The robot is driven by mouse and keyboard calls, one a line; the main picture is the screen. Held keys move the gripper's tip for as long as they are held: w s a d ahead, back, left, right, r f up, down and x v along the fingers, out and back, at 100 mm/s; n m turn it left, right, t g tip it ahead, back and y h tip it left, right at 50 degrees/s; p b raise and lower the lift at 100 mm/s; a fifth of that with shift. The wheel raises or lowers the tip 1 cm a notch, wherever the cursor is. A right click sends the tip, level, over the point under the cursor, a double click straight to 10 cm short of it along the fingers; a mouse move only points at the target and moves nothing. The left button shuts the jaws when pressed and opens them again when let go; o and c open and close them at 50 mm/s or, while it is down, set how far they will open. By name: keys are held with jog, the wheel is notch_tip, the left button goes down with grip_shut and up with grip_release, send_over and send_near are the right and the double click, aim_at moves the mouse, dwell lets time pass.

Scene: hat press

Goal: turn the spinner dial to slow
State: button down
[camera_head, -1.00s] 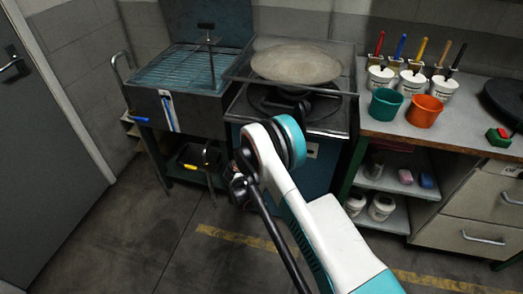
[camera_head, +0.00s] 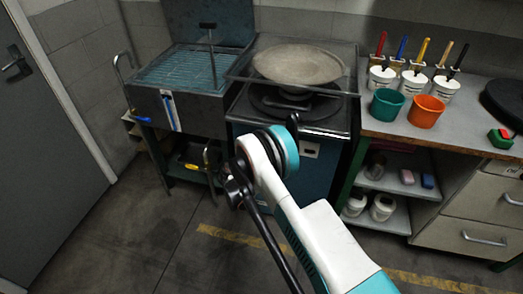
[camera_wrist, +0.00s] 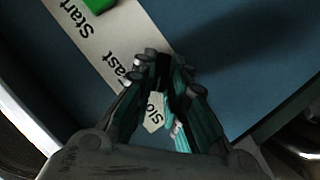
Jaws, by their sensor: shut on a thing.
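In the wrist view, my gripper (camera_wrist: 163,78) is shut at the front panel of the spinner, with its dark fingertips close together over the dial's place. The dial is almost wholly hidden between and under the fingers, so I cannot tell where it points. A pale label strip (camera_wrist: 92,42) runs beside them, reading "Start" and "Fast"; part of "Slow" (camera_wrist: 154,112) shows between the fingers. In the head view, the spinner (camera_head: 322,178) is a dark blue cabinet, and my arm hides the fingertips and the dial.
A green button (camera_wrist: 99,4) sits by "Start". A round pale plate (camera_head: 298,62) is above the spinner. A blue sink unit (camera_head: 192,105) stands to the left. The bench (camera_head: 455,140) at right carries a teal cup (camera_head: 386,104), an orange cup (camera_head: 426,112) and several white pots.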

jog(key=c, duration=1.6)
grip_release()
jog(key=v, duration=1.2)
jog(key=shift+a, duration=0.1)
